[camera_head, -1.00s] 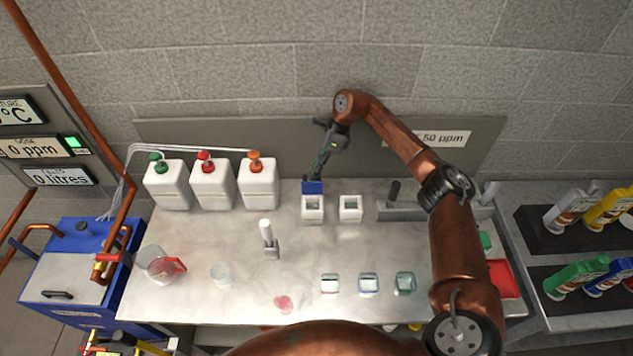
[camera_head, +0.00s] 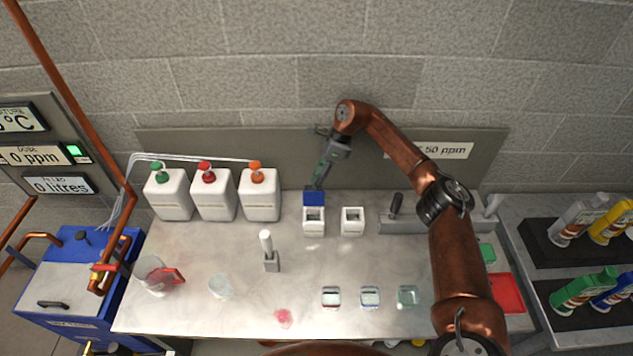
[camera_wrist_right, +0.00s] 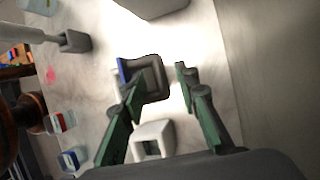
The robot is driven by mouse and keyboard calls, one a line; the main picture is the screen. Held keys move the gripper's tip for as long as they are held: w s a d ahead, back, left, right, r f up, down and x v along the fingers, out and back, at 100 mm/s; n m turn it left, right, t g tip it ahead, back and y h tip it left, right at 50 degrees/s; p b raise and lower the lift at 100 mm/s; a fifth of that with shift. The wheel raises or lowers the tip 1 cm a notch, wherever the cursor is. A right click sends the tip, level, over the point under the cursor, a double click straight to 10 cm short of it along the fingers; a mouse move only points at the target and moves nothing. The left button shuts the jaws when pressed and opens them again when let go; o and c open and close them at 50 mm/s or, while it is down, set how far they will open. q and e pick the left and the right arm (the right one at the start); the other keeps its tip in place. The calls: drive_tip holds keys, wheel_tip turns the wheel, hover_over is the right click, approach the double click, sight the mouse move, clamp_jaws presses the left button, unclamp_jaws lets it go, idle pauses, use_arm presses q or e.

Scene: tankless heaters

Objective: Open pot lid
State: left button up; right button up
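Two small white pots stand on the bench. The left pot (camera_head: 314,221) has a blue lid (camera_head: 314,198) that stands up at its back edge, with the pot's top opening showing; the right pot (camera_head: 352,221) is also open on top. My right gripper (camera_head: 317,184) reaches down from behind, just above the blue lid. In the right wrist view its fingers (camera_wrist_right: 160,76) are spread and open. One fingertip is close to the pot with the blue lid (camera_wrist_right: 122,70); whether it touches is unclear. My left gripper is not in view.
Three white pump bottles (camera_head: 214,196) stand at the back left. A grey block with a dark handle (camera_head: 395,206) is right of the pots. Several small glass cups (camera_head: 370,298) line the front, and a jug (camera_head: 154,275) stands at the left. The mid bench is partly clear.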

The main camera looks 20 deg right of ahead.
wheel_tip(320, 180, up, 10)
idle(0.7)
drive_tip(key=shift+c, duration=0.3)
